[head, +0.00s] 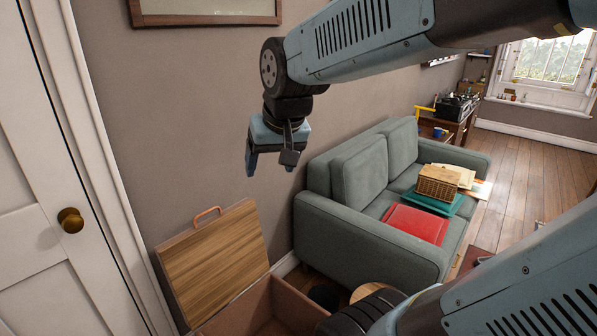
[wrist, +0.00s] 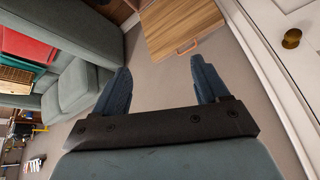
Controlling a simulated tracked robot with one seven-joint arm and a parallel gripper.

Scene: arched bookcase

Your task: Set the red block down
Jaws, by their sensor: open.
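My gripper (head: 270,158) hangs high in front of the wall, to the left of the sofa and above the chest. Its two blue fingers are spread apart with nothing between them, as the wrist view (wrist: 161,72) also shows. I cannot make out a red block in either view. The only clear red thing is a flat red item (head: 415,224) on the sofa seat, which also shows at the left of the wrist view (wrist: 28,47). The bottom of the chest is only partly visible.
A wooden chest (head: 282,303) stands open below, its lid (head: 212,262) raised. A grey-green sofa (head: 345,233) holds a wicker box (head: 437,182) on a teal item (head: 433,202). A white door (head: 30,200) is at the left. Open wooden floor (head: 530,165) lies at the right.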

